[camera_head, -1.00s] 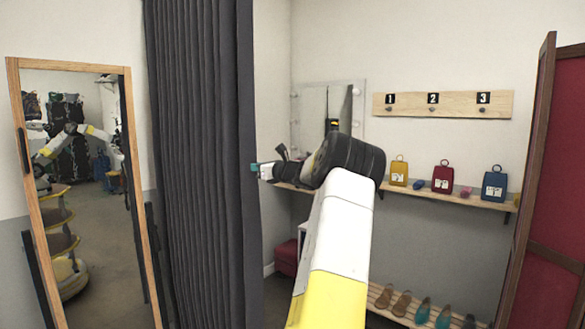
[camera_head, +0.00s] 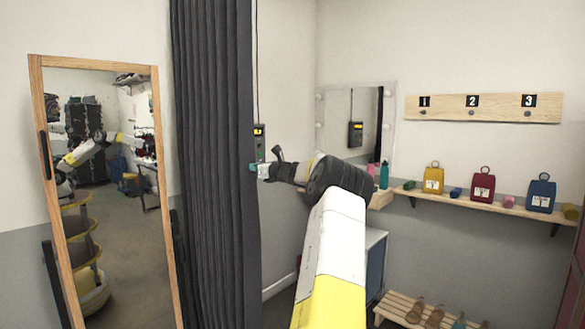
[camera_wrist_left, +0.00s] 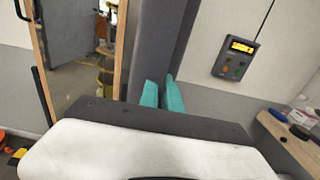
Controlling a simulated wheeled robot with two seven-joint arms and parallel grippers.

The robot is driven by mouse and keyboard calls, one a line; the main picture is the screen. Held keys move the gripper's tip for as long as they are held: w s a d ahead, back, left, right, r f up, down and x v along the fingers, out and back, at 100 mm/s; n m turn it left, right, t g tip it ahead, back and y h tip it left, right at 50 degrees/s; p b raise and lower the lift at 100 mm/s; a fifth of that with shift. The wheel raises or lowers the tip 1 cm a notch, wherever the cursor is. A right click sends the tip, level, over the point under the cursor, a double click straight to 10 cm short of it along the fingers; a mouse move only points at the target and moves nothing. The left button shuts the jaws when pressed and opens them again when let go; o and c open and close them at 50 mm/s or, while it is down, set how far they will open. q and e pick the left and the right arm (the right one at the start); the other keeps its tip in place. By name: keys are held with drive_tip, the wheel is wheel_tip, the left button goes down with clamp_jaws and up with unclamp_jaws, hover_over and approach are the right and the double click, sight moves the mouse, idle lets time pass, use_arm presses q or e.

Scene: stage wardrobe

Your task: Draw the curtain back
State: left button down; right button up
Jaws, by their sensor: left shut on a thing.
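The dark grey pleated curtain (camera_head: 212,170) hangs in narrow folds right of the mirror in the head view. It also shows as a dark upright band in the left wrist view (camera_wrist_left: 162,40). My left gripper (camera_head: 254,168) is at the curtain's right edge, about mid-height in the picture. In the left wrist view, its teal fingers (camera_wrist_left: 162,97) are close together at the curtain, shut on the edge. The exact pinch is partly hidden. My right gripper is not directly in view.
A wood-framed mirror (camera_head: 165,230) leans left of the curtain. A control box (camera_head: 259,142) is on the wall just right of it. Farther right are a wall mirror (camera_head: 345,105), a hook board (camera_head: 483,108), a shelf with small bags (camera_head: 470,203) and a shoe rack (camera_head: 402,312).

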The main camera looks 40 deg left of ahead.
use_arm(q)
drive_tip(key=shift+f, duration=0.1)
drive_tip(key=c, duration=1.6)
unclamp_jaws()
drive_tip(key=shift+o, duration=0.2)
drive_tip(key=d, duration=0.7)
drive_tip(key=shift+s+d, duration=0.25)
drive_tip(key=shift+d, duration=0.15)
